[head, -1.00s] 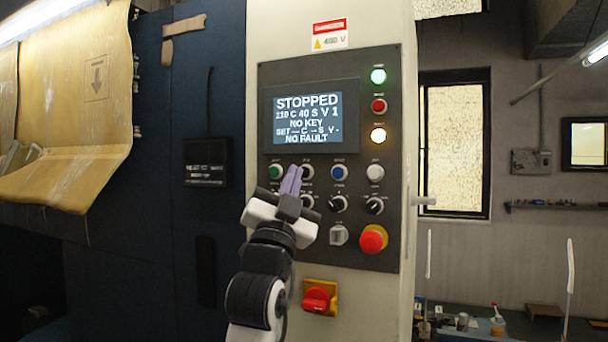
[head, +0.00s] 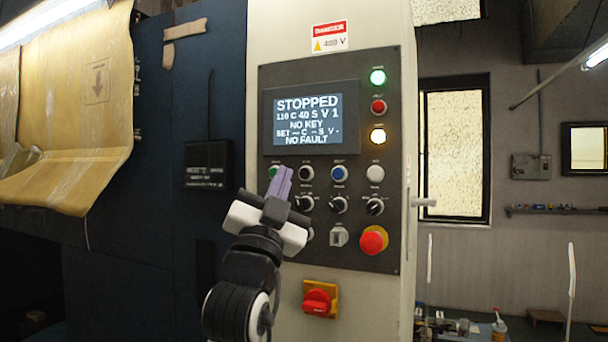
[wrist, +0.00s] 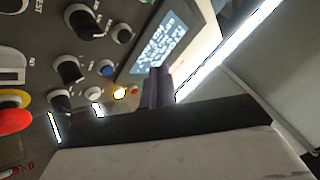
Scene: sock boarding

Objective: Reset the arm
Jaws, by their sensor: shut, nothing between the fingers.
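My gripper (head: 280,182) is in front of the left part of the dark control panel (head: 375,215) in the head view. Its purple fingers are together with nothing between them. They point up and partly cover the green button (head: 273,171) at the left of the upper button row. I cannot tell whether they touch the panel. In the wrist view the fingers (wrist: 157,88) are closed, with the lit screen (wrist: 155,45) behind them. In the head view the screen (head: 308,115) reads STOPPED, NO KEY, NO FAULT.
A red emergency button (head: 373,240) sits low right on the panel, above a red rotary switch (head: 318,300). Black knobs (head: 338,205) line the lower row. A dark cabinet (head: 190,250) stands left of the white column. A small workbench with bottles (head: 498,325) lies at lower right.

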